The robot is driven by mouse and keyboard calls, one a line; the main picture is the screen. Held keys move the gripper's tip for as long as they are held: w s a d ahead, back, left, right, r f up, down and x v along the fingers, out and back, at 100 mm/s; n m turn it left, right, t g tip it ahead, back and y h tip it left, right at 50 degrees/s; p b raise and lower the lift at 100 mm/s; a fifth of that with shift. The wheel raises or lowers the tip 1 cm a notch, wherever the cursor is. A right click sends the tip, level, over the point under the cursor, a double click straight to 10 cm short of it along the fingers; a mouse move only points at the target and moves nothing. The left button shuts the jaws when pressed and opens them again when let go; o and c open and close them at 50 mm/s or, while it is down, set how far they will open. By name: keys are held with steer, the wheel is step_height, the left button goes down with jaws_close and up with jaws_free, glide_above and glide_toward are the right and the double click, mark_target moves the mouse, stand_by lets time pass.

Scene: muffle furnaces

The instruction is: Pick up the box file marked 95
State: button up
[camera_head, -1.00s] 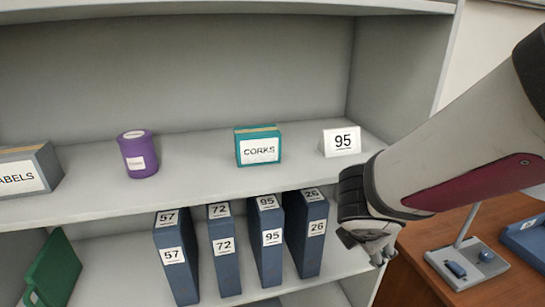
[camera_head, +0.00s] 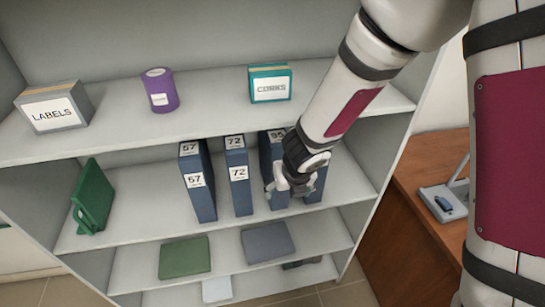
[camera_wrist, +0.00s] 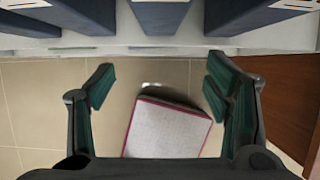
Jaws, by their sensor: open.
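The blue box file marked 95 (camera_head: 267,160) stands upright on the middle shelf in the head view. Its top label shows, but my gripper and forearm cover much of its front. My gripper (camera_head: 281,188) is open in front of its lower part. In the wrist view the open fingers of my gripper (camera_wrist: 160,87) have nothing between them. A blue file (camera_wrist: 160,18) stands beyond and roughly centred on the gap, its number not readable there. I cannot tell whether any finger touches a file.
Blue files marked 57 (camera_head: 198,185) and 72 (camera_head: 238,180) stand to the left. Another blue file (camera_head: 319,186) is mostly hidden at right. The shelf above (camera_head: 200,118) overhangs, holding the corks box (camera_head: 270,84). A wooden desk (camera_head: 425,185) stands at right.

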steer(key=w+a+f+p, duration=0.1)
steer(key=w+a+f, duration=0.1)
steer(key=w, duration=0.4)
steer(key=shift+w+f+p, duration=0.3)
steer(key=shift+f+p, duration=0.1)
steer(key=shift+c, duration=0.6)
steer(key=c, duration=1.4)
steer(key=shift+c, duration=0.4)
steer(key=shift+r, duration=0.2)
